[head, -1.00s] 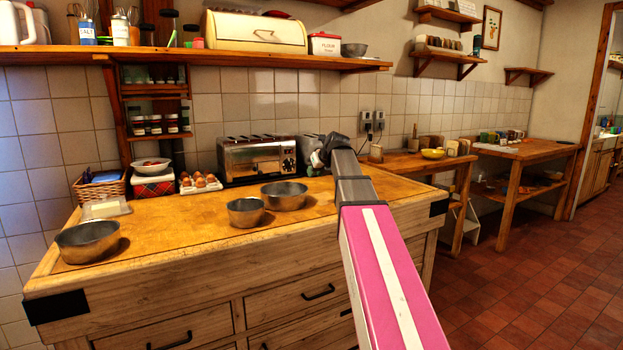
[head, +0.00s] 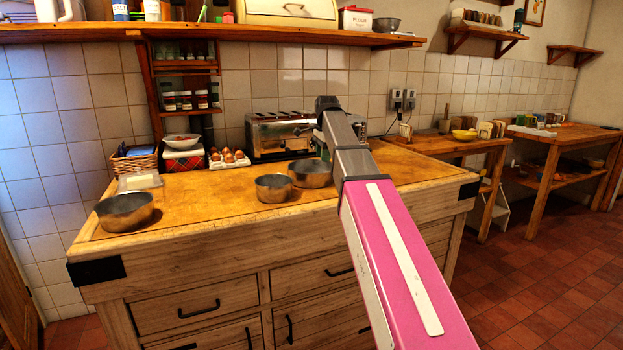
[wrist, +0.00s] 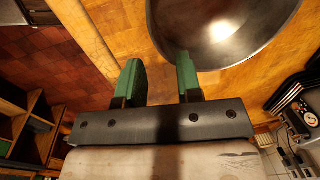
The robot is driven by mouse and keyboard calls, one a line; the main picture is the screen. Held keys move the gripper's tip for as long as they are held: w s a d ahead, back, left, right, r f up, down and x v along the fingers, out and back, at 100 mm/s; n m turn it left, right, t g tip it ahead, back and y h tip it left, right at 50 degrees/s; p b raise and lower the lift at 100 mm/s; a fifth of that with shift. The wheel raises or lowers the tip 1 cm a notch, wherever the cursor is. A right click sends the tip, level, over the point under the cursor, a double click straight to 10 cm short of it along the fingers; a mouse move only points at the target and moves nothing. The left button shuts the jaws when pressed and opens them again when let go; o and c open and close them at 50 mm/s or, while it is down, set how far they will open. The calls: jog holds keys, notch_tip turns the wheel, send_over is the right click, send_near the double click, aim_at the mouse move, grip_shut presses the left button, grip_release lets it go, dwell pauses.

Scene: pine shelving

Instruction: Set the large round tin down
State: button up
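In the wrist view my gripper (wrist: 158,68) is open. Its two green fingers stand apart with only bare wooden counter showing between them. A metal bowl (wrist: 240,35) is at the upper right of that view. The right finger overlaps its rim, and I cannot tell whether they touch.
The wooden counter (head: 215,200) has clear room at its middle left. It bears a left bowl (head: 125,212), a small bowl (head: 273,188), a larger bowl (head: 310,173) partly behind my arm, eggs (head: 228,158), a basket (head: 133,162) and a toaster (head: 280,135). A shelf (head: 220,35) hangs above.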

aim_at(322, 187)
jog(key=f, duration=1)
jog(key=shift+w+a+f, duration=0.15)
jog(key=shift+w+f, duration=0.25)
grip_shut()
